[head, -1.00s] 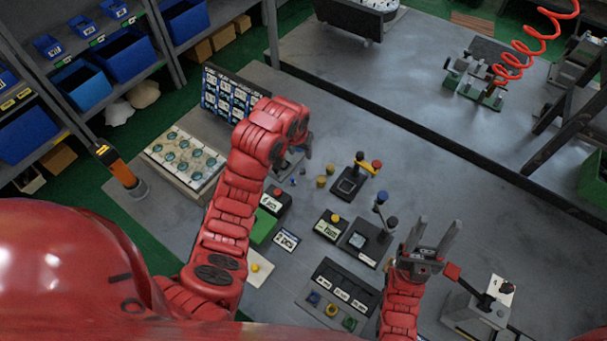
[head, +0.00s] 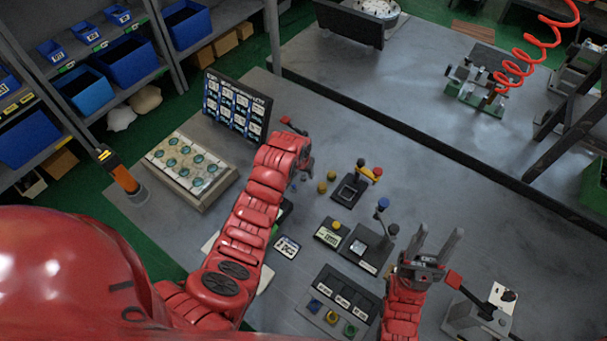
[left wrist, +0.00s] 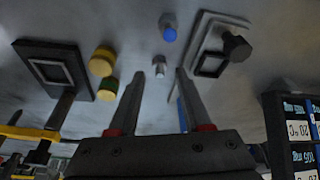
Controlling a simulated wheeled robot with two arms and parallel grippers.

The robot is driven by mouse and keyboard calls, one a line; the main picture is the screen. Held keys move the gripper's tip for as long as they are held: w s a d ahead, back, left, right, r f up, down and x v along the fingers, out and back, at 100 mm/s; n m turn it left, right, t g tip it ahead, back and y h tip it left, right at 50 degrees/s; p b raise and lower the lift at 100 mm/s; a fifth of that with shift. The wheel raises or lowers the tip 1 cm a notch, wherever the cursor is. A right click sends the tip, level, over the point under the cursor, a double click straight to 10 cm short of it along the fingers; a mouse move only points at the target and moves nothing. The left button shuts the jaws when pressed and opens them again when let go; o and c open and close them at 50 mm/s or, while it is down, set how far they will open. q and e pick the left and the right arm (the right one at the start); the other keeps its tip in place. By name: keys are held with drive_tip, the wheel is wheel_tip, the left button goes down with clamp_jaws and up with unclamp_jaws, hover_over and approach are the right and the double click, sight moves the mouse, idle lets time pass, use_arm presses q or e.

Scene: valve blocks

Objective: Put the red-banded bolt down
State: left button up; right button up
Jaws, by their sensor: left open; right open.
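I cannot make out a red band on any bolt. My left gripper (head: 306,168) is low over the bench, mostly hidden by its own arm in the head view. In the left wrist view its two fingers (left wrist: 160,90) are apart with nothing held between them. Just beyond the fingertips are a small silver bolt-like piece (left wrist: 159,66) and a blue-ended one (left wrist: 168,33). A pale-edged plate with a dark recess (left wrist: 212,64) and a dark knob (left wrist: 236,46) is to their right. My right gripper (head: 436,246) is open and empty, pointing up.
A lever stand (head: 350,190), a labelled board (head: 237,104), a white-topped tray (head: 187,163) and a labelled block (head: 342,296) stand around. A red-ended dark part (head: 292,125) shows behind the arm.

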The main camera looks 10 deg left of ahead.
use_arm(q)
drive_tip(key=shift+f, duration=0.4)
clamp_jaws()
drive_tip(key=shift+w+r, duration=0.1)
drive_tip(key=shift+r, duration=0.05)
